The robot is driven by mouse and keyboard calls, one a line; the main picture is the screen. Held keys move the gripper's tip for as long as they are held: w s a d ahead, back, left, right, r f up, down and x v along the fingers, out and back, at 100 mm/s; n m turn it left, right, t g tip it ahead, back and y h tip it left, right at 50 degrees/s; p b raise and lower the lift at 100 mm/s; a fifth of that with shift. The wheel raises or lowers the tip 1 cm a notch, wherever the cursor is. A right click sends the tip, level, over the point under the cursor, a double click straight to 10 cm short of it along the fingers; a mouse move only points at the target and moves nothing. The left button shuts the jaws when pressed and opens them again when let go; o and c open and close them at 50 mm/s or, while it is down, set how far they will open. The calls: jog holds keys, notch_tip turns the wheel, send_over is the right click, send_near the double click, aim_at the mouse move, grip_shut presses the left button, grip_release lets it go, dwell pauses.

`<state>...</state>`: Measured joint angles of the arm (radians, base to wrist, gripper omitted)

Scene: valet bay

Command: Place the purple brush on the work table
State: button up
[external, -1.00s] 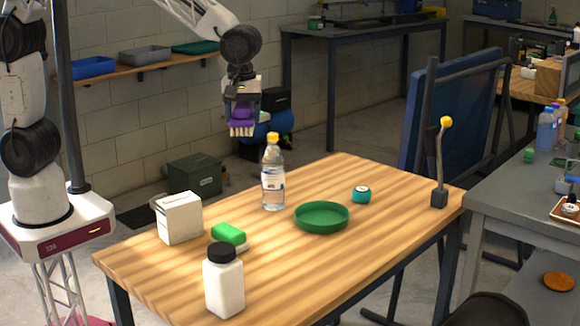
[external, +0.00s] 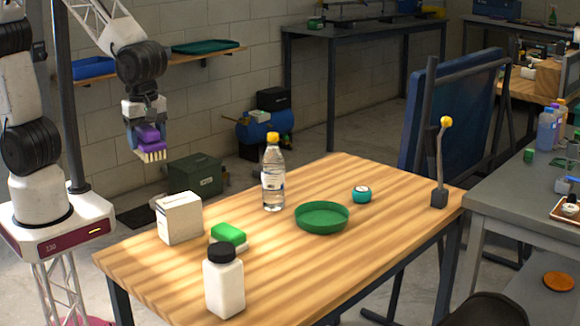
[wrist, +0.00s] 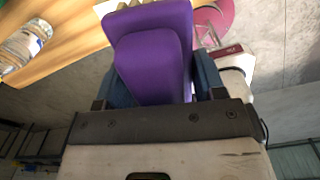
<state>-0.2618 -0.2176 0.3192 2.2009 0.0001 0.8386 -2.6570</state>
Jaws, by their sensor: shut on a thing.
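The purple brush (external: 150,139) has a purple body with pale bristles pointing down. My gripper (external: 149,133) is shut on it and holds it in the air, left of and behind the work table, above the floor. In the wrist view the brush (wrist: 150,55) fills the space between my fingers and hides much behind it. The work table (external: 340,262) has a striped wooden top; part of it also shows at the upper left of the wrist view (wrist: 75,45).
On the table stand a white box (external: 180,218), a green-topped brush (external: 229,235), a white bottle (external: 223,283), a clear bottle (external: 273,178), a green tray (external: 321,218), a teal round item (external: 362,194) and a yellow-knobbed lever (external: 441,165). The table's front right is bare.

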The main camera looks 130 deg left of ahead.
jog(key=s+d+f+n, duration=0.1)
jog(key=s+d+n, duration=0.2)
jog(key=s+d, duration=0.3)
jog(key=f, duration=1.2)
jog(key=w+d+f, duration=0.1)
jog(key=f, duration=0.5)
jog(key=shift+d+f, duration=0.1)
jog(key=shift+w, duration=0.1)
jog(key=shift+w, duration=0.15)
send_over(168, 268)
jog(key=shift+f, duration=0.7)
jog(key=shift+f, duration=0.1)
jog(key=shift+f, duration=1.65)
jog(key=shift+f, duration=0.15)
